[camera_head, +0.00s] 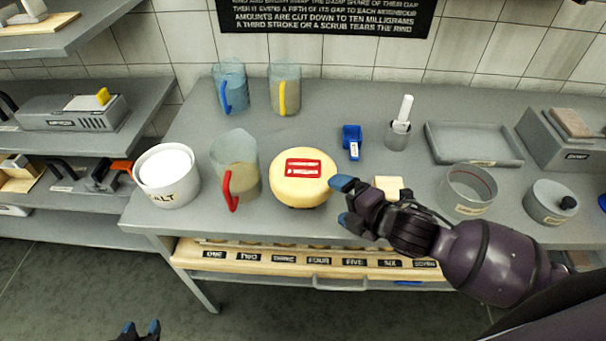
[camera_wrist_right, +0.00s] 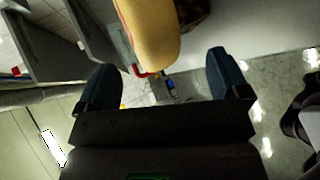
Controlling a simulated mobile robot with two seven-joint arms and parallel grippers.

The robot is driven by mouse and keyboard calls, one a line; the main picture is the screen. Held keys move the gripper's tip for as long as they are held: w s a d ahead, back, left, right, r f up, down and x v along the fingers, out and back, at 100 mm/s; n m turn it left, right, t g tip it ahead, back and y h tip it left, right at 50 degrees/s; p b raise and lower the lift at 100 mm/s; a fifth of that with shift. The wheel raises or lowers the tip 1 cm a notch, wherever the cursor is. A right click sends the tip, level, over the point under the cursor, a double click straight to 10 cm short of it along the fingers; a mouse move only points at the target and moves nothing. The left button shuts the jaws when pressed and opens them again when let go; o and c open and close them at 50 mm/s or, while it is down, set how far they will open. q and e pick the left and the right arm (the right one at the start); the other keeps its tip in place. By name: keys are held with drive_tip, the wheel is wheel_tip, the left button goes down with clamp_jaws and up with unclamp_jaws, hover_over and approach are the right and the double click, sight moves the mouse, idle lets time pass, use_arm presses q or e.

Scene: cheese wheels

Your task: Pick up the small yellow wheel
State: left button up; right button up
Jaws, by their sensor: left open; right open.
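The small yellow wheel (camera_head: 303,192) lies flat on the grey table with a red-and-white label on top. It sits on something dark, mostly hidden under it. In the right wrist view its pale side (camera_wrist_right: 152,35) shows ahead of the fingers, between their lines. My right gripper (camera_head: 345,201) is open and empty at the wheel's right side. One blue fingertip overlaps the wheel's right edge in the head view; I cannot tell if it touches. The wrist view shows the open fingers (camera_wrist_right: 160,80) too. My left gripper (camera_head: 141,328) is open and empty, low at the bottom left, away from the table.
A jug with a red handle (camera_head: 236,165) stands close left of the wheel, beside a white salt tub (camera_head: 167,176). Two more jugs (camera_head: 285,88) stand behind.

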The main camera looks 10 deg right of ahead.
sight(326, 192)
drive_tip(key=x, duration=0.5)
drive_tip(key=shift+w+a+r+p, duration=0.1)
drive_tip(key=shift+a+r+p, duration=0.15)
drive_tip(key=shift+p, duration=0.05)
drive_tip(key=shift+w+f, duration=0.1)
drive_tip(key=shift+w, duration=0.05)
drive_tip(key=c, duration=1.5)
drive_tip(key=shift+c, duration=0.5)
